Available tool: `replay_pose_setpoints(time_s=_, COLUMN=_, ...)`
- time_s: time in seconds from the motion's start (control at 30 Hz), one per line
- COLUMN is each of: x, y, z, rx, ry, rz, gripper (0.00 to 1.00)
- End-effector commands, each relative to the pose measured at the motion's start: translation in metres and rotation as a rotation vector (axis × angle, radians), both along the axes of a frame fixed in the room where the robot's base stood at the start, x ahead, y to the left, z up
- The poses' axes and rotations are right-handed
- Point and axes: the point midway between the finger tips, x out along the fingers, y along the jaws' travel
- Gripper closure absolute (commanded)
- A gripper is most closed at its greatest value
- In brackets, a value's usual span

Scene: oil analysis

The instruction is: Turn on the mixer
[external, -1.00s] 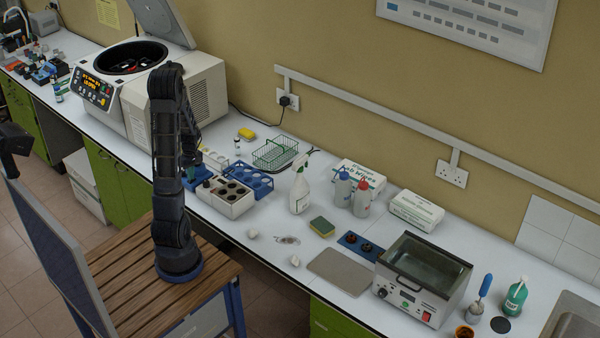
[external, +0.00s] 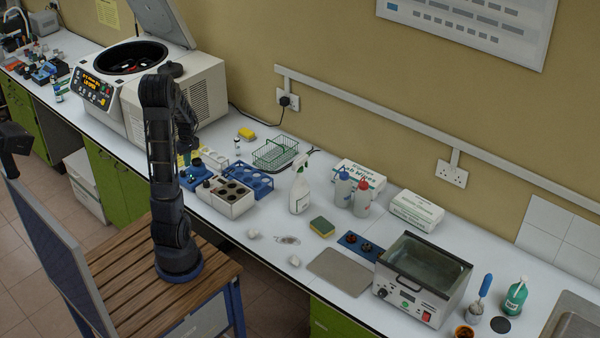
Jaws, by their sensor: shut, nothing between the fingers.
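The mixer (external: 190,182) appears to be the small blue unit with a dark round top on the bench, just left of the white tube block. My upright arm hides part of it. My gripper (external: 187,156) points down at the end of the bent arm, close above or beside the mixer's left part. It is shut and empty. It is small and partly covered by my arm, so I cannot tell whether it touches the mixer. A small green glint shows on the mixer's front.
The white tube block (external: 225,197) and a blue tube rack (external: 250,181) stand right of the mixer. A large centrifuge (external: 206,84) with its lid up is behind my arm.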

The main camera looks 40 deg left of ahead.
Motion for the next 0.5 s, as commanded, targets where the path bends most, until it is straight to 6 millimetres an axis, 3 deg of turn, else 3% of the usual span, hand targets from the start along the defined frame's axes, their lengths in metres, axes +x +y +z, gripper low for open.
replay_pose_setpoints(time_s=0.2, x=-0.004, y=0.000, z=0.036, rx=0.001, ry=-0.002, rz=0.001, gripper=1.00)
replay_pose_setpoints(time_s=0.5, x=-0.007, y=0.000, z=0.060, rx=0.000, ry=-0.001, rz=0.001, gripper=1.00)
